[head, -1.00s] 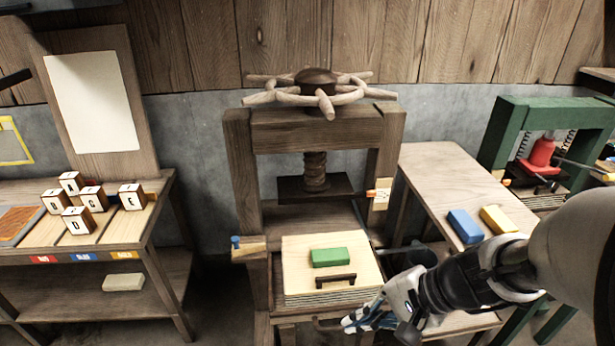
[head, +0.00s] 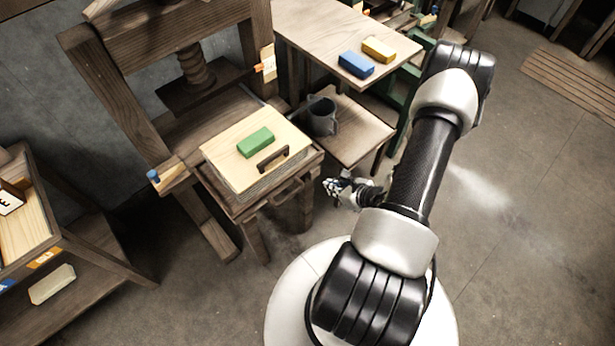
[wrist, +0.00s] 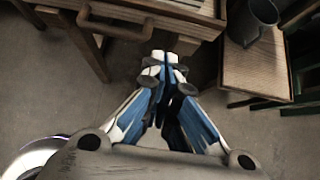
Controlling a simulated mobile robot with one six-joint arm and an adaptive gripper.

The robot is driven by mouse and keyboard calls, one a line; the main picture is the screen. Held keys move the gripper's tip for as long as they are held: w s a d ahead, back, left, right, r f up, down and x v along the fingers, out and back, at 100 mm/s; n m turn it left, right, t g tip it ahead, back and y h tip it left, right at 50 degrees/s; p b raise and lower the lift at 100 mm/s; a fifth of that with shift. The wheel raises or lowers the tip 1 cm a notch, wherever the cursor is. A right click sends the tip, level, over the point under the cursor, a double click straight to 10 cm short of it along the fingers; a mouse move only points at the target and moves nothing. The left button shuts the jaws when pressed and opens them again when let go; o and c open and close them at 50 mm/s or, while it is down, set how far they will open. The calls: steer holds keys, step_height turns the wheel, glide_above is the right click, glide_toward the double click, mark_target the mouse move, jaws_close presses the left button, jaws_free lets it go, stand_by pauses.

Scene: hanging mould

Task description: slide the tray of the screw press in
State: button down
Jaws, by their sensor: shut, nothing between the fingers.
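The wooden tray (head: 246,207) of the screw press (head: 193,68) sticks out at the front of the frame. It carries a pale board stack (head: 222,154) with a dark handle (head: 273,158) and a green block (head: 255,142) on top. A wooden bar handle (head: 288,193) is on the tray's front; it also shows in the wrist view (wrist: 113,31). My gripper (head: 333,186) is shut and empty, apart from the tray, to the right of its handle. In the wrist view the fingertips (wrist: 166,68) are together over the floor, below and right of the handle.
A low side table (head: 352,135) with a dark jug (head: 322,116) stands just right of the tray. Behind it a bench (head: 315,45) holds a blue block (head: 356,64) and a yellow block (head: 378,50). The floor (head: 520,190) at right is open.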

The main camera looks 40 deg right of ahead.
steer(key=b+x, duration=0.1)
steer(key=x, duration=0.3)
steer(key=w+r+b+x, duration=0.1)
steer(key=x, duration=0.3)
steer(key=w+r+b+x, duration=0.1)
steer(key=x, duration=0.3)
steer(key=shift+w+f+b, duration=0.2)
steer(key=shift+b, duration=0.2)
